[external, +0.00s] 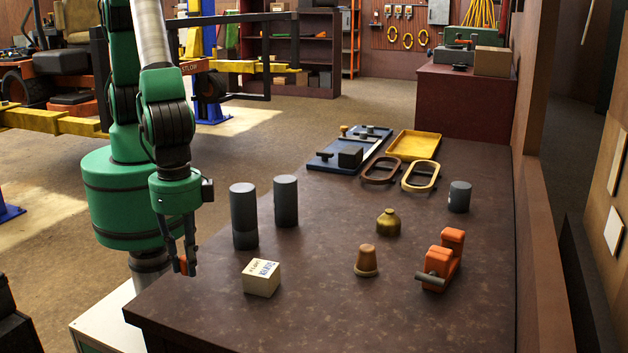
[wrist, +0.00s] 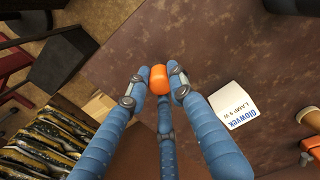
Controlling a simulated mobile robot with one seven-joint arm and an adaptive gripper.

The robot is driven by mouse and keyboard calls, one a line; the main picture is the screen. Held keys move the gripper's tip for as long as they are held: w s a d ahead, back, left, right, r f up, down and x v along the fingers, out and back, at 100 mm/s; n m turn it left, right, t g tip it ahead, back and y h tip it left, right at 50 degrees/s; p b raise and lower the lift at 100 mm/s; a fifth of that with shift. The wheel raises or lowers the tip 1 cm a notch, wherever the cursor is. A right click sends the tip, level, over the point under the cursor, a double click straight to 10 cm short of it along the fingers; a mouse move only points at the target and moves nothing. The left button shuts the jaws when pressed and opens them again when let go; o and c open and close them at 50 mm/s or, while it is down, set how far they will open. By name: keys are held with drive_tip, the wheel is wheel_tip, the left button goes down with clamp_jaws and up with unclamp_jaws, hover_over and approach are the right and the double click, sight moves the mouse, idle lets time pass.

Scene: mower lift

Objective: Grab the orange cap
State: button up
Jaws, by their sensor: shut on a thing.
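The orange cap (wrist: 158,79) is held between the fingertips of my gripper (wrist: 157,77) in the wrist view. In the external view my gripper (external: 182,262) is low beside the left edge of the brown table, and a small part of the orange cap (external: 183,265) shows between its fingers. The fingers hide most of the cap there. My gripper is shut on the cap. Whether the cap touches the table is hard to tell; it appears apart from it.
On the brown table (external: 330,318), a white lamp box (external: 261,277) lies right of my gripper. Two dark cylinders (external: 244,215) (external: 286,201) stand behind it. A terracotta pot (external: 366,260), brass weight (external: 388,222) and orange tool (external: 441,260) are further right. The table's front is clear.

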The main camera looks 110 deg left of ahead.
drive_tip(key=s+a+r+p, duration=0.1)
drive_tip(key=s+a+p, duration=0.1)
drive_tip(key=s+a, duration=0.7)
drive_tip(key=s, duration=0.4)
drive_tip(key=shift+a+r, duration=0.25)
drive_tip(key=shift+a, duration=0.05)
drive_tip(key=shift+w, duration=0.1)
